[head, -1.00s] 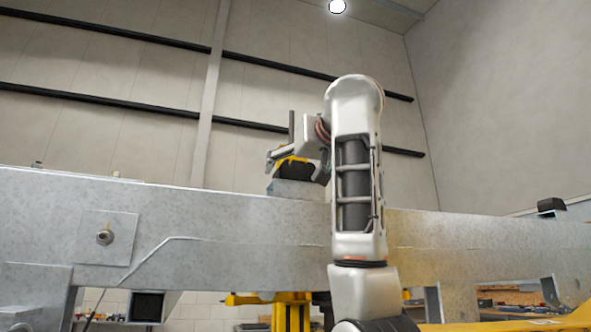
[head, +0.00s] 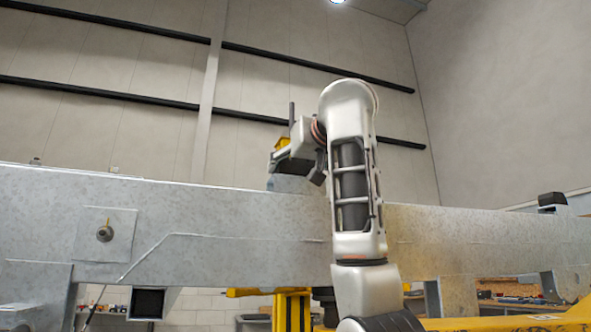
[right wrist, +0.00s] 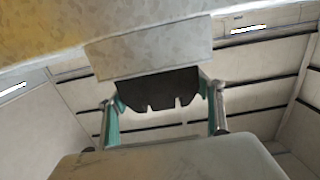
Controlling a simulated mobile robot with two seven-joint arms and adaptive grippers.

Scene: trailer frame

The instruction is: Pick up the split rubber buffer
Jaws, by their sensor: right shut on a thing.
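The rubber buffer is a black block (right wrist: 158,88) with notches along its near edge, in the middle of the right wrist view. My right gripper (right wrist: 165,115) has a finger with a teal pad on each side of it and is shut on it. A pale metal block (right wrist: 150,50) lies directly beyond the buffer; I cannot tell whether they touch. In the head view my right gripper (head: 281,165) is just above the trailer beam, by the metal block (head: 292,184); there the buffer is mostly hidden. A yellow patch shows above the gripper. My left gripper is not in view.
The long galvanised beam (head: 215,215) crosses the whole head view, with a round fitting (head: 104,233) at left. A black block (head: 551,200) sits on its top at right. A yellow stand (head: 291,310) is below. Above the beam is free room.

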